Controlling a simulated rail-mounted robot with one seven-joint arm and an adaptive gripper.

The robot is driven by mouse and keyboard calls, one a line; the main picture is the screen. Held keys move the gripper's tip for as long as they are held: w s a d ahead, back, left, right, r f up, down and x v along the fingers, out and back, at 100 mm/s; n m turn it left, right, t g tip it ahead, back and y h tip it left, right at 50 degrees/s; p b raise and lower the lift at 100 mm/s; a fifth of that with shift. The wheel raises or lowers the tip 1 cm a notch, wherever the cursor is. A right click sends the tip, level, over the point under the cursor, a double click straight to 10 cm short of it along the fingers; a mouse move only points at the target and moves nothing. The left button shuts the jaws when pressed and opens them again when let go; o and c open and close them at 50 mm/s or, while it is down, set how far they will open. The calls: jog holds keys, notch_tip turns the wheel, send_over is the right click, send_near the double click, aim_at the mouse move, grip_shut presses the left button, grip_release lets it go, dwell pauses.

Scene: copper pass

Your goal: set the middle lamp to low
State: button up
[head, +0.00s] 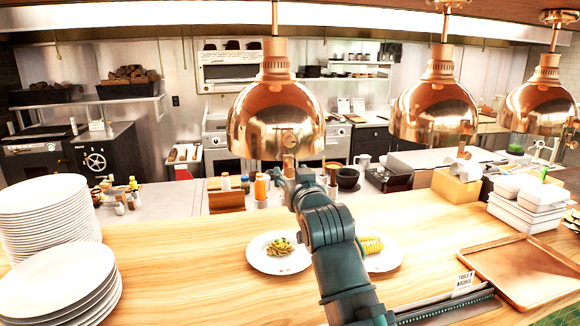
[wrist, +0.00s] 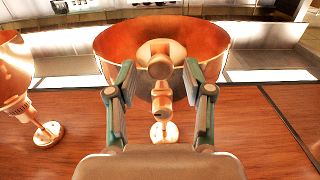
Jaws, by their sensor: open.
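Three copper dome lamps hang in a row in the head view: left (head: 278,118), middle (head: 436,105) and right (head: 538,103). The middle lamp has a round fitting (head: 466,127) on its near side. My gripper (head: 289,166) is at the lower front of the left lamp, not the middle one. In the wrist view, which looks upside down, my open gripper (wrist: 160,78) faces a copper shade (wrist: 207,42) with a round knob (wrist: 160,66) between the fingers in the picture. Contact cannot be told. Another copper lamp (wrist: 12,75) is at the left edge.
Plate stacks (head: 45,225) stand at the left of the wooden counter (head: 190,260). Two food plates (head: 262,263) flank my arm. A copper tray (head: 520,265) and white containers (head: 527,205) are at the right. Bottles (head: 260,187) stand beyond the counter below the left lamp.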

jog(key=shift+x, duration=1)
grip_shut()
